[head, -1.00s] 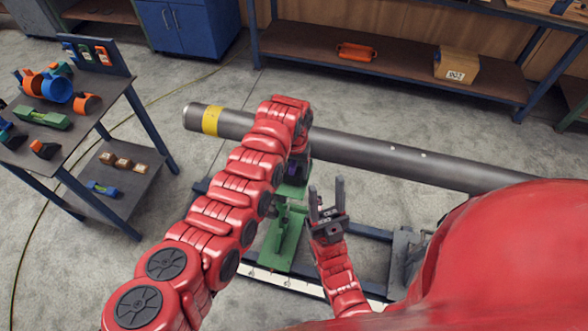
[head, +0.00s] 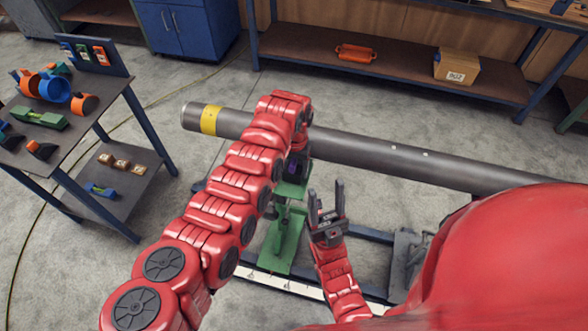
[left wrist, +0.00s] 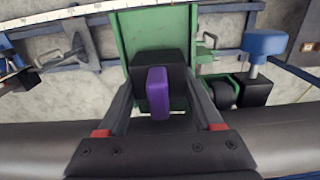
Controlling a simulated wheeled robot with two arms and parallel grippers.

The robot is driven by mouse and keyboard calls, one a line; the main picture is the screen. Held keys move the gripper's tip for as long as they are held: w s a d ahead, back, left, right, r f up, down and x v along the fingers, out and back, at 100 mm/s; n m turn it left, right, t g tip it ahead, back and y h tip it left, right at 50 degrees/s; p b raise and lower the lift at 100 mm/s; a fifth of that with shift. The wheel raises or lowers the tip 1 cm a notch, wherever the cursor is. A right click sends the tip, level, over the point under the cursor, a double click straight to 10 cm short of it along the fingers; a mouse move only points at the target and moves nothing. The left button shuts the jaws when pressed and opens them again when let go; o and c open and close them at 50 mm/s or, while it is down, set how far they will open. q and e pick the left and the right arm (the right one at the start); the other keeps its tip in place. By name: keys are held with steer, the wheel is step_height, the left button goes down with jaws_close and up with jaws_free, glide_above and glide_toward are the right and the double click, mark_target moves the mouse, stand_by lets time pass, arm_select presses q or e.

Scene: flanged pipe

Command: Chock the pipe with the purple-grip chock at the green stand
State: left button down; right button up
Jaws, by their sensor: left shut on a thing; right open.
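The purple-grip chock has a purple grip (left wrist: 157,92) on a black body (left wrist: 148,63). In the left wrist view it sits between the fingers of my left gripper (left wrist: 160,88), which is shut on it. It is over the green stand (left wrist: 125,35), beside the pipe (left wrist: 285,135); contact with either is unclear. In the head view the grey pipe (head: 385,155) with a yellow band crosses behind my left arm, which hides part of it. The green stand (head: 283,240) shows below my left wrist. My right gripper (head: 326,205) is open and empty, right of the stand.
A side table (head: 75,110) at the left holds blue, orange and green parts. A low shelf (head: 400,75) along the back holds an orange item (head: 356,52) and a numbered box (head: 456,66). A blue handle or knob (left wrist: 264,42) stands near the stand in the left wrist view.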

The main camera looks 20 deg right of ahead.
arm_select(q)
steer(key=shift+w+d+b, duration=0.25)
steer(key=shift+w+b, duration=0.25)
steer(key=shift+b, duration=1.35)
steer(key=shift+w+d+b, duration=0.3)
steer(key=shift+b, duration=2)
jaws_free()
steer(key=shift+w+r+p, duration=0.15)
steer(key=shift+r+p, duration=0.5)
steer(key=shift+p, duration=0.2)
steer(key=shift+s+a+r+p, duration=0.1)
steer(key=shift+s+r+p, duration=0.1)
steer(key=shift+r+p, duration=0.25)
steer(key=shift+s+a+r+p, duration=0.1)
steer(key=shift+s+r+p, duration=0.05)
steer(key=shift+r+p, duration=0.95)
steer(key=shift+r, duration=0.25)
steer(key=shift+s+a+r, duration=0.1)
steer(key=shift+s+r, duration=0.1)
steer(key=shift+r, duration=0.85)
